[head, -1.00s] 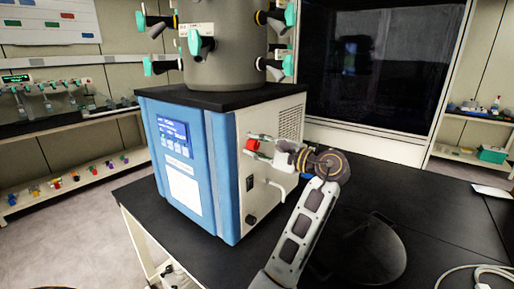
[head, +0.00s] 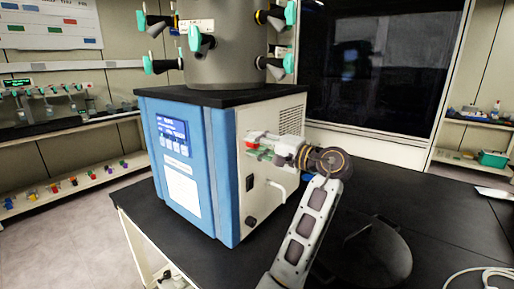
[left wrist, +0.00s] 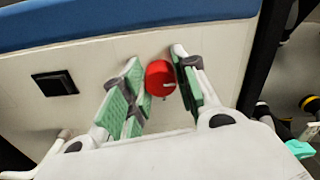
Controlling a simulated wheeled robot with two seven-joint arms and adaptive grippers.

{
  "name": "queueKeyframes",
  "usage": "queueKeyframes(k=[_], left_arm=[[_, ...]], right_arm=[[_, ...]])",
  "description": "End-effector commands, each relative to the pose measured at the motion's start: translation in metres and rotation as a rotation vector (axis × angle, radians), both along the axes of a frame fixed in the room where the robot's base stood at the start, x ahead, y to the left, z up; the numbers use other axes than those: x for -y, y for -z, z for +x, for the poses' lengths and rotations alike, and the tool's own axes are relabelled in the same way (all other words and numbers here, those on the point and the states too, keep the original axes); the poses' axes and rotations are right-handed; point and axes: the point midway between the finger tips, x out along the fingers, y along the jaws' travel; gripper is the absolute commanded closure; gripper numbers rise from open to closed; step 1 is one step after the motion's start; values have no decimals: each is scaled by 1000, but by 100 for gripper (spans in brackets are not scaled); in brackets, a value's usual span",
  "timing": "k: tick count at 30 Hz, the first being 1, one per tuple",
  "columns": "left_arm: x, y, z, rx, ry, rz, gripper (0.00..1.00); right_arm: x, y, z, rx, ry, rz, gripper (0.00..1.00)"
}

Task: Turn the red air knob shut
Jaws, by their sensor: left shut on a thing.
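The red air knob (head: 252,142) is on the light side panel of the blue and white freeze dryer. In the left wrist view the red knob (left wrist: 160,77) sits between the green-padded fingers. My left gripper (head: 257,147) is at the panel with its fingers on either side of the knob, shut on it; it also fills the left wrist view (left wrist: 158,88). The fingers hide part of the knob in the head view. My right gripper is not in view.
The freeze dryer (head: 225,190) stands on a black table (head: 440,235). A black switch (head: 250,183) and a white pipe (head: 277,188) are on the same panel, near my gripper. A grey chamber (head: 228,55) with teal-handled valves stands on top. The table's right side is mostly clear.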

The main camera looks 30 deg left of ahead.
Motion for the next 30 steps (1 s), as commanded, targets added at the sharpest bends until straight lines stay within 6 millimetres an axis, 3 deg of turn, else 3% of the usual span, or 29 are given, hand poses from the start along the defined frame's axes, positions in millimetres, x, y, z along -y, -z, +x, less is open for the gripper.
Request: queueKeyframes(k=[17, 18, 23, 30], left_arm=[[0, 3, 0, 31, -2, -8, 94], [0, 3, 0, 31, -2, -8, 69], [0, 2, 0, 32, -1, -7, 49], [0, 1, 0, 32, -1, -5, 49]], right_arm=[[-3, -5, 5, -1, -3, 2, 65], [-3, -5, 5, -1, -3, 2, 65], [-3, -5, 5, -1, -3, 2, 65], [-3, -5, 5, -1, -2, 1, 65]])
